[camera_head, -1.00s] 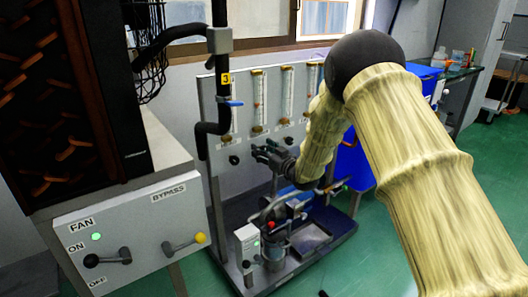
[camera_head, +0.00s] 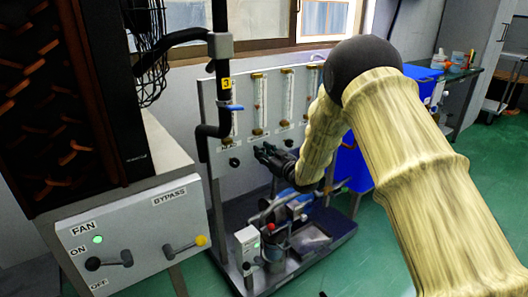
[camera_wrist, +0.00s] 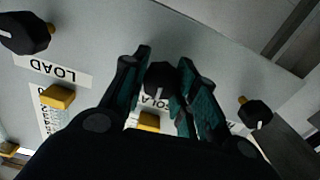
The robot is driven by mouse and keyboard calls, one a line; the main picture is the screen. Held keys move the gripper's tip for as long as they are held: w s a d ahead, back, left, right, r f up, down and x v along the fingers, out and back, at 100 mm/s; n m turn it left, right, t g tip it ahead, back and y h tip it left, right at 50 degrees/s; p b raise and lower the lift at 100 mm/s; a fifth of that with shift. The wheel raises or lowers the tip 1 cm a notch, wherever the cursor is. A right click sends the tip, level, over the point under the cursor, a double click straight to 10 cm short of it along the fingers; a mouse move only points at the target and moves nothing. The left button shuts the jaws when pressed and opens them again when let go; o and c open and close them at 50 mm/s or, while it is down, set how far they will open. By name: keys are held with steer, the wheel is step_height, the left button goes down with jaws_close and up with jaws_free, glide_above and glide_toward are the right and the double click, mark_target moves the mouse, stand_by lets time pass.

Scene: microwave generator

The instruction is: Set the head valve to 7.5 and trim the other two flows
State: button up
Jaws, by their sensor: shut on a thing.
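A grey upright panel (camera_head: 213,130) carries several clear flow tubes, with a black knob below the left one (camera_head: 234,162). My gripper (camera_head: 264,150) is at the panel, below the second tube (camera_head: 287,98). In the wrist view my gripper (camera_wrist: 163,85) has its dark teal fingers on either side of the middle black knob (camera_wrist: 160,76), shut on it. The label under it is upside down and partly hidden. Another knob (camera_wrist: 255,113) stands free at the right, and one above the upside-down LOAD label (camera_wrist: 25,32) stands free at the left. The float levels are too small to read.
A blue-handled valve (camera_head: 230,107) on a black pipe stands left of the tubes. A grey box with FAN and BYPASS levers (camera_head: 135,240) is in the left foreground. A pump (camera_head: 275,245) sits on the skid base below. Blue bins (camera_head: 352,165) stand behind my arm.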

steer(key=o, duration=1)
steer(key=shift+d, duration=0.1)
steer(key=v, duration=1.2)
